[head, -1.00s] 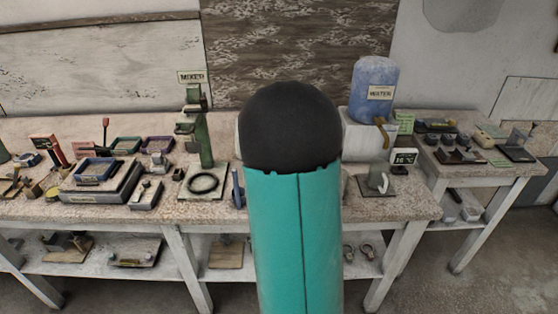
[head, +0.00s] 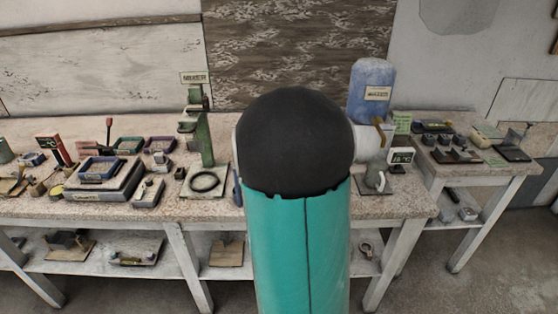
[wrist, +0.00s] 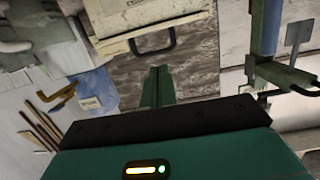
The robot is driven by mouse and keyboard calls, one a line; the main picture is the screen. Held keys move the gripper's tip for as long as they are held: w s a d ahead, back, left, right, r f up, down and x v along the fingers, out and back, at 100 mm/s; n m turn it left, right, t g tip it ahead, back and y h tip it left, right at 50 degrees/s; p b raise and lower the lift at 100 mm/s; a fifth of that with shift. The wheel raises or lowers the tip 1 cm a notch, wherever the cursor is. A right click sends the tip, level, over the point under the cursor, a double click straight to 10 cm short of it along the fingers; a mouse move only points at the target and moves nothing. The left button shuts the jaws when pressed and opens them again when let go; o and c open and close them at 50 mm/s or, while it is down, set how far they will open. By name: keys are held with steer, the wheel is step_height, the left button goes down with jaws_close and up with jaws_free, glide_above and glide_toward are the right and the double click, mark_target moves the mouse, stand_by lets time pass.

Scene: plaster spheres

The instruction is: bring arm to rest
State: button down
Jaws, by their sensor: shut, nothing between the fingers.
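My gripper (wrist: 159,72) shows in the wrist view as two narrow green fingers, shut together with nothing between them. They stand out beyond the dark edge of my wrist housing, with the patterned wall panel behind. In the head view my own teal and black arm link stands upright in the centre and hides my gripper. The wrist picture is turned upside down.
A long workbench (head: 390,208) runs across the head view. On it stand a green mixer stand (head: 203,145), a blue water jug (head: 371,88) and several small trays. A side table (head: 525,168) stands right. Floor shows at lower right.

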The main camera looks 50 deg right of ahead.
steer(key=shift+s+a+f, duration=0.6)
steer(key=shift+a+f, duration=0.05)
steer(key=w+a+r+n+y, duration=0.2)
steer(key=a+r+y, duration=0.15)
steer(key=a, duration=0.65)
steer(key=w+a+r+n+y, duration=0.3)
steer(key=a+y, duration=0.2)
steer(key=a, duration=0.5)
steer(key=s+a+r+n+g+y, duration=0.1)
steer(key=s+a+r+n+g, duration=0.1)
steer(key=s+a, duration=0.5)
steer(key=s+a+r+n+g+y, duration=0.2)
steer(key=s+a+r+n, duration=0.1)
steer(key=s+a, duration=0.4)
steer(key=shift+s+a+r+g, duration=0.3)
steer(key=shift+a+g, duration=0.1)
steer(key=shift+a, duration=0.8)
